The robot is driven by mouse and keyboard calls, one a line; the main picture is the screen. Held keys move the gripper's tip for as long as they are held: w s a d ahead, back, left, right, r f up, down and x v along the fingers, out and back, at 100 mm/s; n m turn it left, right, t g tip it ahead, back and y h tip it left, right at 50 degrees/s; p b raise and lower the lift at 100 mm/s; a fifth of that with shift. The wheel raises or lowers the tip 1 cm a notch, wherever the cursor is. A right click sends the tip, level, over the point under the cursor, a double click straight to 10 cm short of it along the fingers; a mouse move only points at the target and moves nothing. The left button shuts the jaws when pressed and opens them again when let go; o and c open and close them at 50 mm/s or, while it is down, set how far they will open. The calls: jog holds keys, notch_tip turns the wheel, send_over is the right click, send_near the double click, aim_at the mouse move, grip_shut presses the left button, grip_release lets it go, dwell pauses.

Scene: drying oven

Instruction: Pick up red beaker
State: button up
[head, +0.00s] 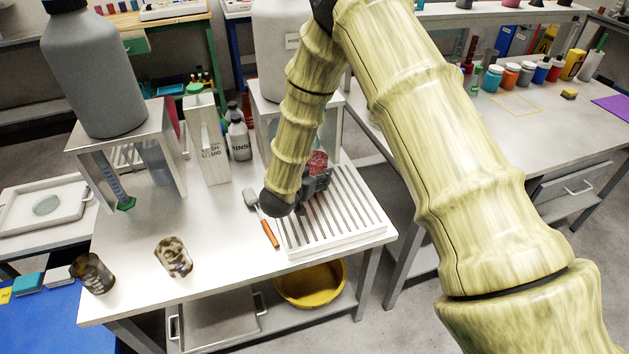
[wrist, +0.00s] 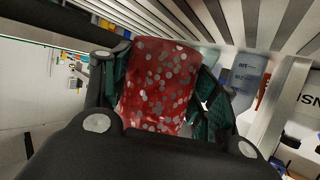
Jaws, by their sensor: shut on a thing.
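The red beaker (wrist: 157,85) has pale speckles and fills the middle of the wrist view, between the two fingers of my gripper (wrist: 165,100). The dark green finger pads press on both of its sides. In the head view the red beaker (head: 317,160) shows partly behind my gripper (head: 318,184), at the back part of the white slatted rack (head: 345,235). My gripper is shut on it. I cannot tell whether the beaker's base touches the rack.
Two dark patterned beakers, one at the table's front left (head: 92,274) and one nearer the middle (head: 174,257), stand on the white table. A brush with an orange handle (head: 270,234) lies left of the rack. Bottles (head: 238,138) stand behind. The table's middle is clear.

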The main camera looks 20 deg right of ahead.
jog(key=shift+s+a+r+b, duration=0.35)
jog(key=shift+s+a, duration=1.3)
jog(key=shift+a, duration=0.35)
jog(key=shift+s+a+r+b, duration=0.2)
jog(key=shift+s+a+b, duration=0.15)
jog(key=shift+s+a, duration=1.5)
jog(key=shift+s+a+r+b, duration=0.35)
jog(key=shift+s+a, duration=1.05)
jog(key=shift+a, duration=0.8)
jog(key=r+p, duration=0.1)
jog(key=r, duration=0.1)
jog(key=r+p, duration=0.2)
jog(key=shift+s+a, duration=0.15)
jog(key=shift+s, duration=0.05)
jog(key=shift+p, duration=0.45)
